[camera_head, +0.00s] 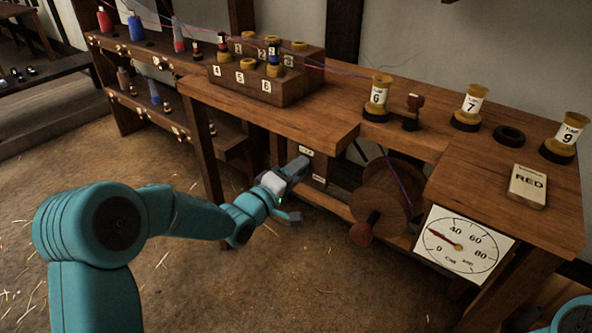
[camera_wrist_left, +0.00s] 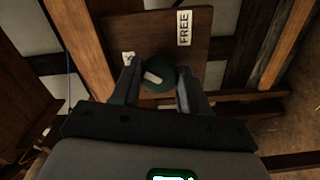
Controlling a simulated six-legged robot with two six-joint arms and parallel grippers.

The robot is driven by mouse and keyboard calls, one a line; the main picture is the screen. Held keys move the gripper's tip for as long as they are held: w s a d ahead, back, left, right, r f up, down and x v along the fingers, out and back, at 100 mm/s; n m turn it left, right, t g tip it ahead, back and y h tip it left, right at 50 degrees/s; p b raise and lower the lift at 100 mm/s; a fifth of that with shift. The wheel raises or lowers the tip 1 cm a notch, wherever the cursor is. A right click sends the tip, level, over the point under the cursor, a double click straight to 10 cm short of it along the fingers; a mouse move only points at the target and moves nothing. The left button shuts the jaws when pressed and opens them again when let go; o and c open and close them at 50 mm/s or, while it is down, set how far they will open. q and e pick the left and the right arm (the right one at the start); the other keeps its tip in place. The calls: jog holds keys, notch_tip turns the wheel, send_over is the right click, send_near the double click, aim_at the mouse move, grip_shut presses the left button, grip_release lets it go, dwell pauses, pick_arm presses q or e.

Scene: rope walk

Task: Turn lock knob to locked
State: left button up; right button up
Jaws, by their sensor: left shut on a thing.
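The lock knob (camera_wrist_left: 157,74) is a dark green round knob with a pale pointer mark. It sits on a brown wooden panel (camera_wrist_left: 150,28) with a white FREE label (camera_wrist_left: 184,27). A second small label (camera_wrist_left: 128,58) is partly hidden by a finger and I cannot read it. The pale mark on the knob slants. My left gripper (camera_wrist_left: 160,84) has a finger on each side of the knob and is shut on it. In the head view the left gripper (camera_head: 298,170) reaches under the bench to this panel, and it hides the knob there.
A wooden bench (camera_head: 330,130) stands above the gripper. A wooden reel (camera_head: 385,200) with a handle is right of it. A gauge (camera_head: 463,243) hangs at the front right. Spools, including spool 6 (camera_head: 377,97), and a RED box (camera_head: 527,186) stand on top.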

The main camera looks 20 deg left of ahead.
pick_arm(q)
jog(key=shift+r+n+p, duration=0.1)
jog(key=shift+n+p, duration=0.8)
jog(key=shift+n, duration=2.7)
jog(key=o, duration=1)
jog(key=p+v, duration=0.1)
jog(key=v, duration=1.5)
jog(key=shift+s+p, duration=0.2)
jog(key=shift+p, duration=0.1)
